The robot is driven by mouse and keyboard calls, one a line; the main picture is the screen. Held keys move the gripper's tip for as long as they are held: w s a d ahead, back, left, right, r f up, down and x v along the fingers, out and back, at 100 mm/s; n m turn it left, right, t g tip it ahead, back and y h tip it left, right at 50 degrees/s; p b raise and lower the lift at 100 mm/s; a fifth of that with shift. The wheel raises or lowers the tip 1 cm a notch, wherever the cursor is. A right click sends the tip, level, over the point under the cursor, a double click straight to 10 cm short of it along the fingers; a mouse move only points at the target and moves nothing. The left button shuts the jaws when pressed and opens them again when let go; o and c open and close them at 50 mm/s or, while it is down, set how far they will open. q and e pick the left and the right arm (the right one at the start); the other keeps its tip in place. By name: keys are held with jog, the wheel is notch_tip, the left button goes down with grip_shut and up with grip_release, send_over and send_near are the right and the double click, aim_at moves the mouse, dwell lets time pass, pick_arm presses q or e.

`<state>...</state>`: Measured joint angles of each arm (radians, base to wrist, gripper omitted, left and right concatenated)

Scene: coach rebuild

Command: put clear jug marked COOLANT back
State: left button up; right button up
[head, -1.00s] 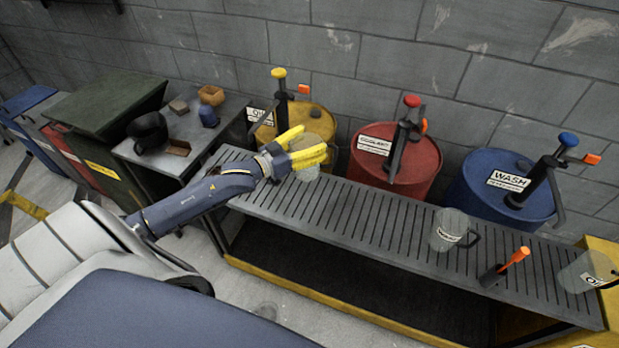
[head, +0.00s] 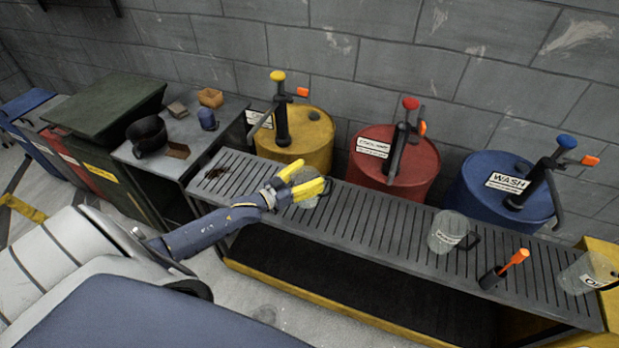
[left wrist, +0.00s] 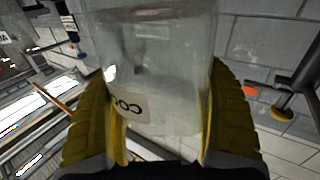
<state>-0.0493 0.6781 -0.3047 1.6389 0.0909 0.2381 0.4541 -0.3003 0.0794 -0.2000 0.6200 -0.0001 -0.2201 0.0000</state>
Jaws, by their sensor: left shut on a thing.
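My left gripper (head: 306,188) is shut on a clear jug (head: 312,196) over the left part of the slatted bench (head: 375,215). In the left wrist view the jug (left wrist: 160,70) sits between the two yellow fingers, and its label shows the letters "COO", the rest hidden. I cannot tell whether the jug touches the slats. My right gripper is not in view.
Yellow (head: 305,140), red (head: 385,175) and blue (head: 505,205) drums with pumps stand behind the bench. A dark stain (head: 217,173) marks the left end.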

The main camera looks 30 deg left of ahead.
pick_arm(q)
jog(key=shift+f, duration=0.55)
jog(key=shift+f, duration=0.1)
jog(key=o, duration=1.6)
jog(key=shift+f, duration=0.1)
jog(key=shift+r, duration=0.2)
jog(key=v, duration=1.2)
jog(key=shift+f, duration=0.1)
